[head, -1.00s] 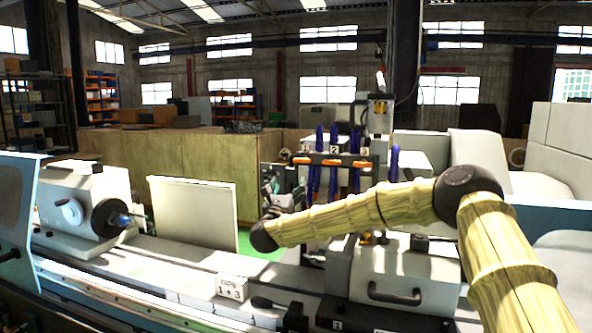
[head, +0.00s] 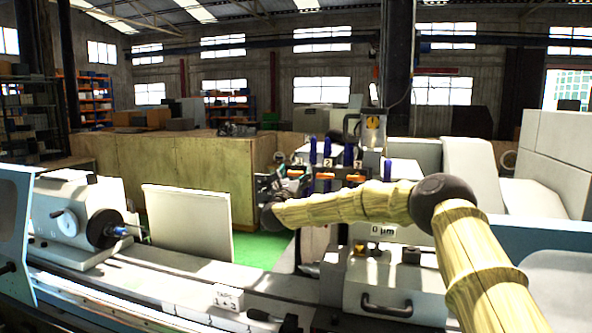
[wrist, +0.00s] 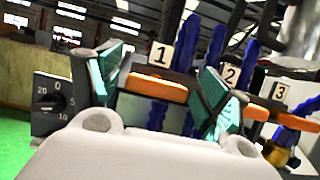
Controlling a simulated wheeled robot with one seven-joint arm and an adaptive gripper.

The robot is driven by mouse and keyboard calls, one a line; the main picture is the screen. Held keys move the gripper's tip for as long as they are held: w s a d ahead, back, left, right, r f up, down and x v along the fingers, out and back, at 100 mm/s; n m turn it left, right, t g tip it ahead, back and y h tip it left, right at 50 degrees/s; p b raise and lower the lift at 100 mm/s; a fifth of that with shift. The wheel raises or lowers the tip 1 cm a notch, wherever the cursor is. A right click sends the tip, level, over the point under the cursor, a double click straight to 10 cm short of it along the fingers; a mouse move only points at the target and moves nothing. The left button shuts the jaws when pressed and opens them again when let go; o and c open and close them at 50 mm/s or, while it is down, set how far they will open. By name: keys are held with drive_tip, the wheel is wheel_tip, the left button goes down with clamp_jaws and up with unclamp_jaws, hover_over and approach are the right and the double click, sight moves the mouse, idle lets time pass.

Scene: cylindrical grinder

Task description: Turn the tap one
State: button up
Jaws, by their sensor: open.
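Tap one has an orange handle (wrist: 155,88) lying crosswise under a plate marked 1 (wrist: 161,53), with blue hose above and below. In the head view its handle (head: 296,173) is the leftmost of three. My gripper (wrist: 165,80) is open, its two teal-padded fingers to the left and right of this handle in the wrist view. I cannot tell whether they touch it. In the head view my gripper (head: 274,184) is at the left end of the tap row, partly hidden by my wrist.
Tap two's plate (wrist: 230,75) is close behind the right finger, which partly covers its handle. Tap three's plate (wrist: 279,91) is further right. A black dial (wrist: 55,102) is near the left finger. The grinder bed (head: 180,268) runs across below.

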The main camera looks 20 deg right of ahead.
drive_tip(key=shift+w+f, duration=0.15)
drive_tip(key=shift+w, duration=0.15)
drive_tip(key=shift+d, duration=0.1)
drive_tip(key=shift+s, duration=0.15)
drive_tip(key=c, duration=1)
